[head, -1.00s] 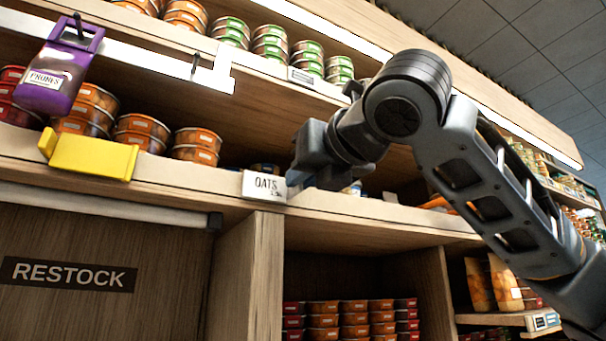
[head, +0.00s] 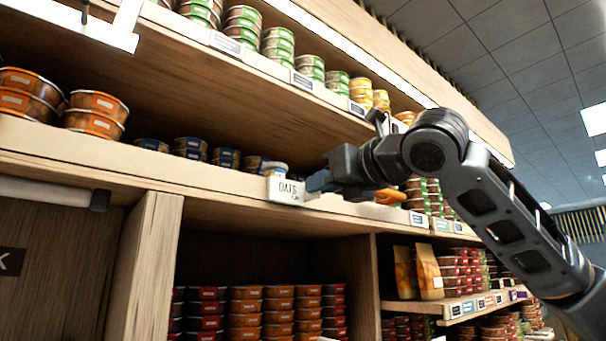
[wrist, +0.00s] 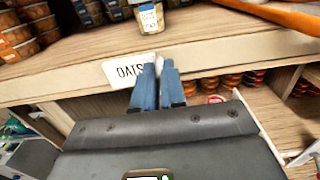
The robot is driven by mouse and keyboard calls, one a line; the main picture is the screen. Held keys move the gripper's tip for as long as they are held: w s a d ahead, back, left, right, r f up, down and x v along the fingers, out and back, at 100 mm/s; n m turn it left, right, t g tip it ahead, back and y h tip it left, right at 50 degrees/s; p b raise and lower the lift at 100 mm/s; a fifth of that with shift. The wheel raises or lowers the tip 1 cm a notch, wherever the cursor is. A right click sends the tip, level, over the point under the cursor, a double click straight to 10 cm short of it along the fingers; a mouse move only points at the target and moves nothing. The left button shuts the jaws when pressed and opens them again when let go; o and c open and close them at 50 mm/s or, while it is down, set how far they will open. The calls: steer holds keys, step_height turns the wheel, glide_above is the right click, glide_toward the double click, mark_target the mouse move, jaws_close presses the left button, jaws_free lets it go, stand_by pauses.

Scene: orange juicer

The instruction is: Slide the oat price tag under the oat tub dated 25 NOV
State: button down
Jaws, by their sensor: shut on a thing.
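The white oat price tag (head: 285,190) is held in my gripper (head: 316,185) at the front edge of the middle shelf. The tag (wrist: 128,70) also shows in the wrist view, with its word OATS partly covered by the blue fingers of my gripper (wrist: 157,80). A small tub (wrist: 149,16) with a blue and white label stands on the shelf just behind the tag; its date is too small to read. This tub (head: 274,168) shows in the head view just above the tag. Whether the tag touches the shelf edge I cannot tell.
Blue tubs (head: 190,147) stand further back on the same shelf, and orange tubs (head: 95,114) stand at left. An orange-handled object (head: 390,196) lies right of my gripper. Stacked tubs (head: 262,305) fill the lower compartment.

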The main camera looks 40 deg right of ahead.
steer(key=shift+d, duration=1.6)
steer(key=c, duration=1.2)
jaws_free()
steer(key=s+b, duration=0.1)
steer(key=s, duration=0.6)
steer(key=shift+s, duration=0.4)
